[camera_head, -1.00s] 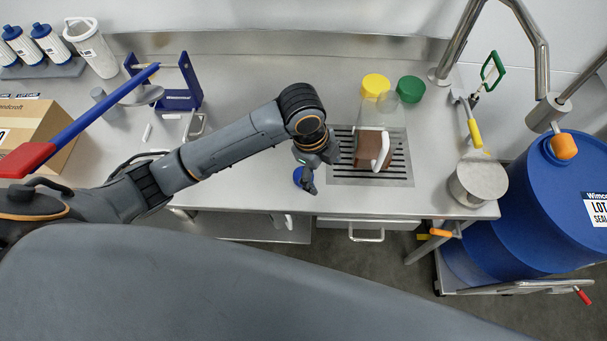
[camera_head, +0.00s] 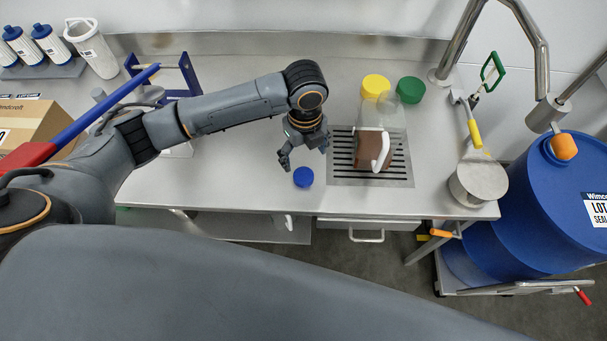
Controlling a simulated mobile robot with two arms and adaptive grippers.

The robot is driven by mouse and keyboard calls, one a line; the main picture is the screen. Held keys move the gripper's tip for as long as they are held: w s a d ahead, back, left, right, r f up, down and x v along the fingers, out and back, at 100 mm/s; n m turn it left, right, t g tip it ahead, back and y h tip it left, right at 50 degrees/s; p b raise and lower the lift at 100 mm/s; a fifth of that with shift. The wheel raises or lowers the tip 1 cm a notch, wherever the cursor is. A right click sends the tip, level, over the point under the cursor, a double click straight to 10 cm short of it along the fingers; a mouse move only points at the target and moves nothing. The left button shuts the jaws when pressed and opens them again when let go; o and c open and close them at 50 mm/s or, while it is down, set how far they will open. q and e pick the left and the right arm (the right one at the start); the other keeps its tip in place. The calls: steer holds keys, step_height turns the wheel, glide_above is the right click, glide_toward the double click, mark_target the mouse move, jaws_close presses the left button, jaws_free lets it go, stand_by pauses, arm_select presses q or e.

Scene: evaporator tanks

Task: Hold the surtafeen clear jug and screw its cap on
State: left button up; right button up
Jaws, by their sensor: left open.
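The clear jug (camera_head: 391,121) stands on the slotted drain grate in the worktop, with brown contents or a brown face low down and a white handle toward the front. A blue cap (camera_head: 303,177) lies on the worktop left of the grate. A yellow cap (camera_head: 375,86) and a green cap (camera_head: 410,90) sit behind the jug; the frames do not show which cap is the jug's. My left gripper (camera_head: 305,156) is open and empty, just behind the blue cap and left of the jug, apart from both. My right gripper is not in view.
The drain grate (camera_head: 342,172) is around the jug. A steel pan (camera_head: 478,184) and a yellow-handled tool (camera_head: 474,132) are at the right. A tap (camera_head: 466,40) rises behind. A blue drum (camera_head: 560,190) stands at the far right. The worktop front left of the blue cap is clear.

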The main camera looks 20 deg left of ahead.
arm_select(q)
glide_above(304, 177)
steer(key=shift+s+d+f, duration=0.1)
steer(key=shift+f, duration=2.3)
step_height(304, 177, down, 5)
steer(key=shift+f+p, duration=0.1)
steer(key=shift+p, duration=0.3)
steer(key=c, duration=0.9)
